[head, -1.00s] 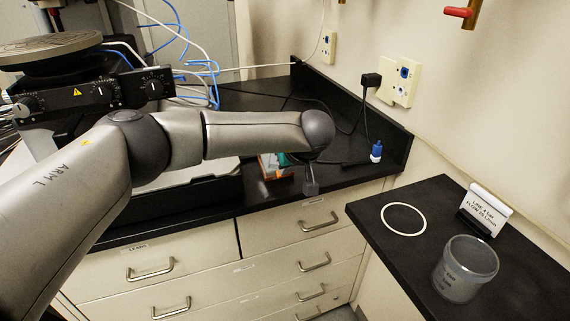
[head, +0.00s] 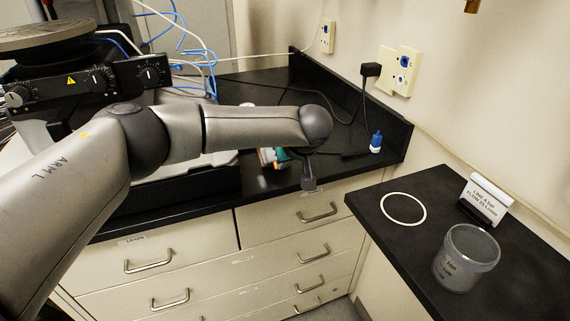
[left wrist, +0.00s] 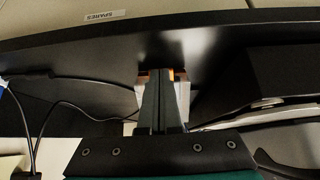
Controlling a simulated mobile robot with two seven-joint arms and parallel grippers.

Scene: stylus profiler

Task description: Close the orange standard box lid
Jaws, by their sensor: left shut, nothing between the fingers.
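The orange standard box (head: 266,158) lies on the black counter near its front edge, mostly hidden behind my left arm in the head view. A small orange and pale part of it (left wrist: 181,76) shows behind the fingers in the left wrist view. Whether its lid is up or down cannot be made out. My left gripper (head: 308,184) hangs at the counter's front edge, just right of the box. In the left wrist view its fingers (left wrist: 162,74) are together and empty, overlapping the box; contact cannot be told. My right gripper is not in view.
A blue-capped item (head: 376,143) and black cables lie on the counter to the right. A clear jar (head: 466,258), a white ring (head: 403,208) and a sign card (head: 484,199) are on the side bench. A large instrument (head: 100,80) stands at the left.

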